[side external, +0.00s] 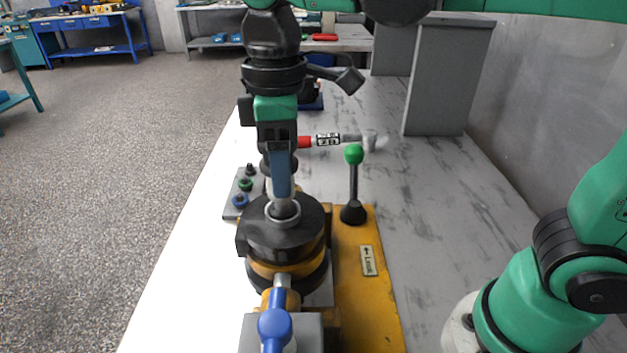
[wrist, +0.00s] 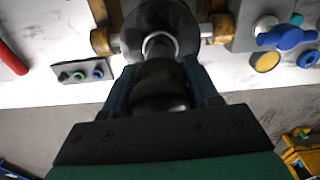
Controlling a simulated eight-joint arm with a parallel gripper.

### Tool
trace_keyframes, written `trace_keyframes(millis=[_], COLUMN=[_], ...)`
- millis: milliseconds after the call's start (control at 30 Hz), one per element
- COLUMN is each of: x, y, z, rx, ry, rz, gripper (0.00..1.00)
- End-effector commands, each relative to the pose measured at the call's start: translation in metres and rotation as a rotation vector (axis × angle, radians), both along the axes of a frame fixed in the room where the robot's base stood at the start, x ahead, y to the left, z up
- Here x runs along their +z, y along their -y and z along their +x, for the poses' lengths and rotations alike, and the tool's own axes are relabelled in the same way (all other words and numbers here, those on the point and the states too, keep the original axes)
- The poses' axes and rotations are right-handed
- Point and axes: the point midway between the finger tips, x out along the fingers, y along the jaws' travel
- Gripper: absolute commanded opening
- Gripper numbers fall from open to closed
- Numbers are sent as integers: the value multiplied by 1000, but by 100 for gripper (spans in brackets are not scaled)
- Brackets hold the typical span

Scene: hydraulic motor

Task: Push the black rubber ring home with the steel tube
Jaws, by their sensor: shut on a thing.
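My gripper (side external: 281,190) is over the motor and points down at its top. Its fingers are closed around the steel tube (wrist: 160,85), which shows dark grey between them in the wrist view. The tube is upright, its lower end (side external: 284,208) at the pale round rim in the centre of the black motor housing (side external: 268,236). In the wrist view a bright rim (wrist: 160,40) lies just beyond the tube. I cannot make out the black rubber ring; the tube and the bore appear to hide it. Whether the tube touches it, I cannot tell.
The motor stands on a yellow base (side external: 370,290) with a green-knobbed lever (side external: 354,155) at the right. A small grey plate with rings (side external: 244,190) lies left.

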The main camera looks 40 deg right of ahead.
Motion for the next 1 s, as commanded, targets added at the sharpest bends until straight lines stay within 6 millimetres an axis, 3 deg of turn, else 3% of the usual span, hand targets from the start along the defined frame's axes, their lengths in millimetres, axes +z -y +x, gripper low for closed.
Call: trace_keyframes(millis=[933, 967, 1000], x=[-16, -16, -16], y=[0, 0, 0], z=[0, 0, 0], rx=[0, 0, 0], ry=[0, 0, 0], rz=[0, 0, 0], gripper=[0, 51, 39])
